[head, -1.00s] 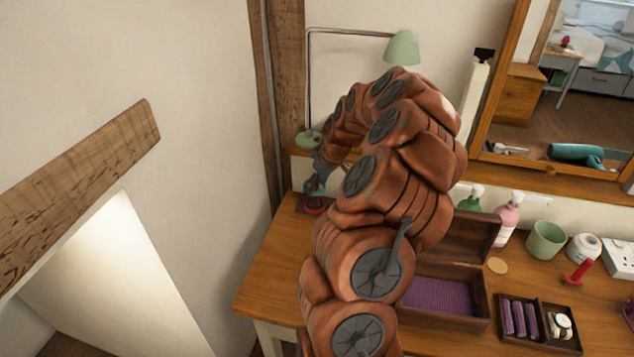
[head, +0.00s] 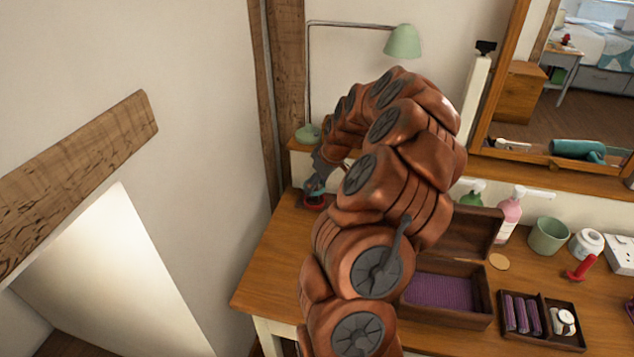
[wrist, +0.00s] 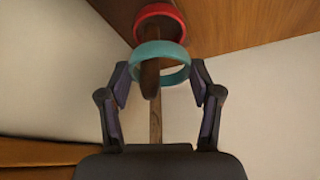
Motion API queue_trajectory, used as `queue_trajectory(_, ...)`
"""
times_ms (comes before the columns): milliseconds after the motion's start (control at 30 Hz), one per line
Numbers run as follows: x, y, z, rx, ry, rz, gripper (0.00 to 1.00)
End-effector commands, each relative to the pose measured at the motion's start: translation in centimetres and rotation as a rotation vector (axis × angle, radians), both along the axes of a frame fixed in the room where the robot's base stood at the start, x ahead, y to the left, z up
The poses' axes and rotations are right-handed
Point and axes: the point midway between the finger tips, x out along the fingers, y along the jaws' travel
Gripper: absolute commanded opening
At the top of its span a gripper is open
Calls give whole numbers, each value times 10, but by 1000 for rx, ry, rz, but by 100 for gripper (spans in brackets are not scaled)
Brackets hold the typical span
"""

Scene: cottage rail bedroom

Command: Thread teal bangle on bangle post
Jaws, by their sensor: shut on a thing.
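In the wrist view the teal bangle (wrist: 178,50) is between the two fingertips of my gripper (wrist: 160,68), which is shut on it. The dark brown bangle post (wrist: 150,78) shows inside the teal ring, and the ring appears to be around it near its tip. A red bangle (wrist: 172,14) lies further along the post, near its base, with a gap between it and the teal one. In the head view my gripper (head: 316,184) is at the back left of the desk, just above the red bangle (head: 313,207). The post is mostly hidden there.
The wooden desk (head: 262,285) carries an open box with purple lining (head: 440,290), a divided tray (head: 538,338), a pink bottle (head: 508,217) and a green cup (head: 548,235). A green lamp (head: 403,42) stands behind. The wall is close on the left.

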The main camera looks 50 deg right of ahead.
Motion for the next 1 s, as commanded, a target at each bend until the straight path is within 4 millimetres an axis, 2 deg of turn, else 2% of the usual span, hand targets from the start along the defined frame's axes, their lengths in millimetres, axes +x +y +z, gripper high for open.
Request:
queue_trajectory(367,0,0,0,0,0,0,34)
queue_trajectory(1000,0,0,-12,0,0,0,34)
